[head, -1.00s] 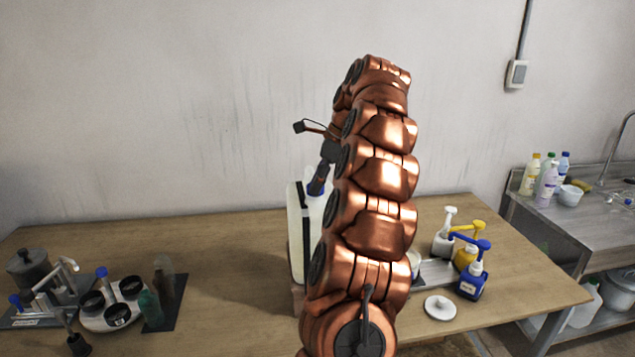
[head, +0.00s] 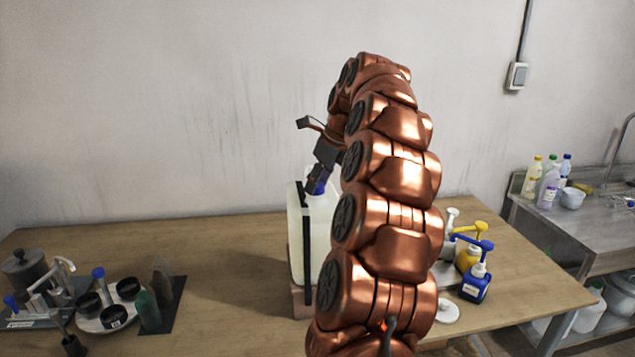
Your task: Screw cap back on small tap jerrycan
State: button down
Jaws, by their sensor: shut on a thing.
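A white, translucent jerrycan (head: 296,240) with a dark vertical strip stands on a brown block (head: 299,303) at the middle of the table. My arm covers its right side, and no tap shows. My gripper (head: 318,184) is above the jerrycan's top, tilted down, with its fingers shut on a blue cap (head: 320,187). The cap is at the top of the jerrycan. I cannot tell whether it touches the neck or sits on its thread, as the fingers hide the neck.
At the left of the wooden table (head: 220,257) are a round tray with dark cups (head: 123,318), a metal pot (head: 27,270) and bottles (head: 149,310). At the right are pump bottles (head: 475,283) and a white disc (head: 447,311). A sink counter (head: 590,224) stands farther right.

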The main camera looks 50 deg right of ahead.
jog(key=shift+f, duration=0.2)
jog(key=shift+a+m+b, duration=0.1)
jog(key=shift+m+b, duration=0.35)
jog(key=shift+m, duration=0.15)
jog(key=shift+a+m+h+b, duration=0.1)
jog(key=shift+m+h+b, duration=1.05)
jog(key=shift+m, duration=1.15)
jog(key=c, duration=0.8)
grip_release()
jog(key=shift+r, duration=0.1)
jog(key=shift+r, duration=0.1)
